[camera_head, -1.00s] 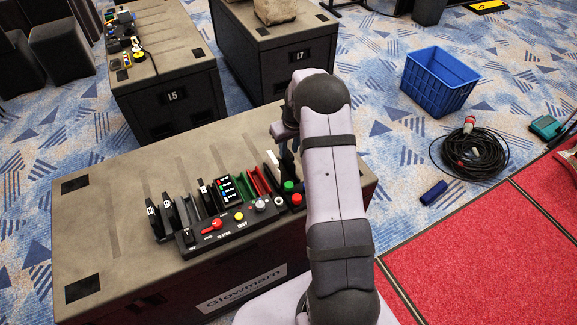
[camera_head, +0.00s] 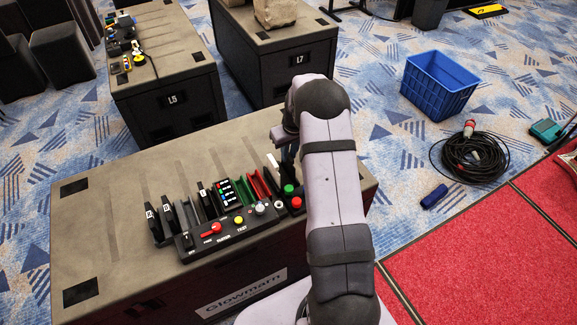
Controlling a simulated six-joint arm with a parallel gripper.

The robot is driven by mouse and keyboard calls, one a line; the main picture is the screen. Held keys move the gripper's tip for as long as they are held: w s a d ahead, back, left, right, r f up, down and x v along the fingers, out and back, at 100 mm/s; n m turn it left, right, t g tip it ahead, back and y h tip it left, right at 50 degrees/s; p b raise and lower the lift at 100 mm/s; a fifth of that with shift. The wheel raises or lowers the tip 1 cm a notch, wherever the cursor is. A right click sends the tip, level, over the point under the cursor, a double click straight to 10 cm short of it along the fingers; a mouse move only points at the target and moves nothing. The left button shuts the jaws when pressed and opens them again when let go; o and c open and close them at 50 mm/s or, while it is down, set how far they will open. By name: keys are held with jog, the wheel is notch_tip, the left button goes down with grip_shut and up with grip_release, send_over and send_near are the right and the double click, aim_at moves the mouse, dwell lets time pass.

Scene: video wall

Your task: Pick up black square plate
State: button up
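Several thin black plates with white labels stand upright in a row of slots on the near grey case; one is at the left end (camera_head: 153,223), one beside it (camera_head: 170,216) and one further right (camera_head: 207,203). I cannot tell which is the black square plate. My gripper (camera_head: 284,152) points down above the right part of the case, to the right of these plates and apart from them. My own arm hides much of it. Its fingers are too small and covered to show whether they are open or shut.
A control panel (camera_head: 226,232) with a red lever lies in front of the plates. Green and red holders (camera_head: 259,186) and round buttons (camera_head: 289,190) are to their right. The case's left half (camera_head: 100,225) is clear. A blue crate (camera_head: 438,88) and coiled cable (camera_head: 472,158) lie on the floor.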

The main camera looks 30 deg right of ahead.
grip_shut()
jog(key=shift+r, duration=0.25)
jog(key=shift+r+p, duration=1.8)
jog(key=shift+r, duration=0.75)
